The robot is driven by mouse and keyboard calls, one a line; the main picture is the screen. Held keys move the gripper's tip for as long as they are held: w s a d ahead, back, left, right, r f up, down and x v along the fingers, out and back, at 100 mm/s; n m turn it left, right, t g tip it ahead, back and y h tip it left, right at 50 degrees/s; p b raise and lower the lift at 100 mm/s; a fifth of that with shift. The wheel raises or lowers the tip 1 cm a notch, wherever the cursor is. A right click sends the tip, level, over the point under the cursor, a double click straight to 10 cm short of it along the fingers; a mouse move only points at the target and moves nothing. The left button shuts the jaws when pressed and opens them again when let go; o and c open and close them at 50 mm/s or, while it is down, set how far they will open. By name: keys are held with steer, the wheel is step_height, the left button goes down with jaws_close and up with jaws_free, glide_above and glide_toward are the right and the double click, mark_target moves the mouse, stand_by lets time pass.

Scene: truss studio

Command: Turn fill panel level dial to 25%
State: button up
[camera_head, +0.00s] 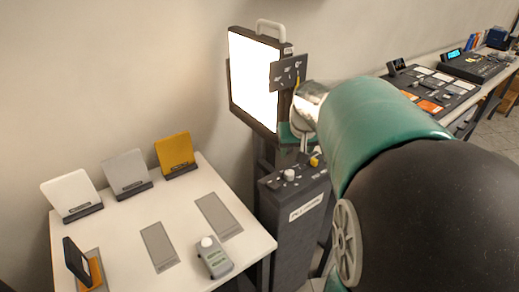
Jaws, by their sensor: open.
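The fill panel (254,82) is a bright white lit rectangle in a dark frame with a handle on top, standing upright at the centre. A dark plate (288,72) with small controls sits at its right edge. Below, a dark pedestal (296,225) with a white label carries a white knob (289,175) and a yellow knob (315,161) on its top. The markings are too small to read, so I cannot tell which control is the level dial or its setting. My gripper (303,145) is open, above the pedestal top, and partly hidden by my arm.
A white table (190,262) at left holds white (70,192), grey (125,171) and yellow (175,152) upright cards, plus a grey device (214,258) with a white knob. A bench with control boards (432,92) stands at far right. My arm covers much of the right side.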

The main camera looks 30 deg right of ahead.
mark_target(289, 172)
steer(key=x, duration=1.4)
steer(key=shift+w+d, duration=0.15)
steer(key=c, duration=1)
